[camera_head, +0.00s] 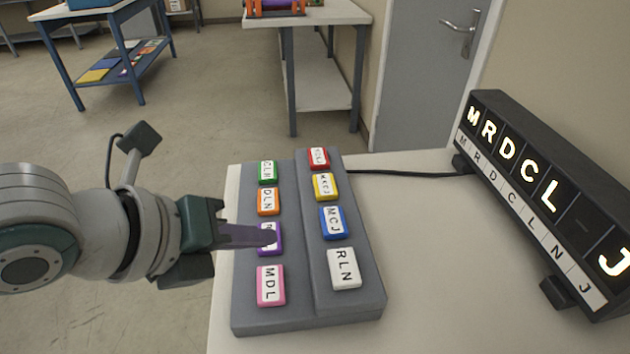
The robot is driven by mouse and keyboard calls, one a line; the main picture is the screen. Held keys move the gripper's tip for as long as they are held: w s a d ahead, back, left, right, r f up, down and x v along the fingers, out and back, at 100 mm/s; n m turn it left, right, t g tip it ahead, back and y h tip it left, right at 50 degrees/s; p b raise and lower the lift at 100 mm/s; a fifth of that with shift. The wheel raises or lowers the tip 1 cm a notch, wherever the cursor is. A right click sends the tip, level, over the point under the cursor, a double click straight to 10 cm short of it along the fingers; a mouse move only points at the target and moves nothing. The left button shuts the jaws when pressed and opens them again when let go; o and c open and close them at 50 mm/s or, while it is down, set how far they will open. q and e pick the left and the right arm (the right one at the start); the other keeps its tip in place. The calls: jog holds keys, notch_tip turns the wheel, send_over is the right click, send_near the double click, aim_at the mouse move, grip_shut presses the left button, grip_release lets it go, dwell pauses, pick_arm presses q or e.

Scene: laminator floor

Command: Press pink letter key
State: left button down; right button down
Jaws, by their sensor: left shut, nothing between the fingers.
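The pink letter key (270,286) is labelled MDL and sits at the near end of the left column on the grey key panel (316,307). My left gripper (270,237) comes in from the left with its fingers shut and empty. Its fingertips are over the purple key (268,246), just beyond the pink key, and partly cover its label. I cannot tell whether they touch the purple key. The letter display (540,190) at the right has M, R, D, C, L and J lit, with the N place dark. My right gripper is not in view.
The left column also has an orange key (269,202) and a green key (268,172). The right column has red (318,158), yellow (325,186), blue (332,222) and white (344,269) keys. A black cable (400,172) runs to the display. The white table (440,290) is clear between panel and display.

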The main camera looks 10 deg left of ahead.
pick_arm(q)
jog(key=shift+w+a+m, duration=0.15)
jog(key=shift+w+m, duration=0.2)
jog(key=shift+m, duration=0.25)
jog(key=shift+f, duration=0.1)
jog(key=b, duration=0.8)
send_near(283, 274)
jog(key=w+d+f, duration=0.2)
jog(key=w, duration=0.1)
jog(key=shift+f, duration=0.4)
dwell(0.9)
jog(key=shift+f+b, duration=0.4)
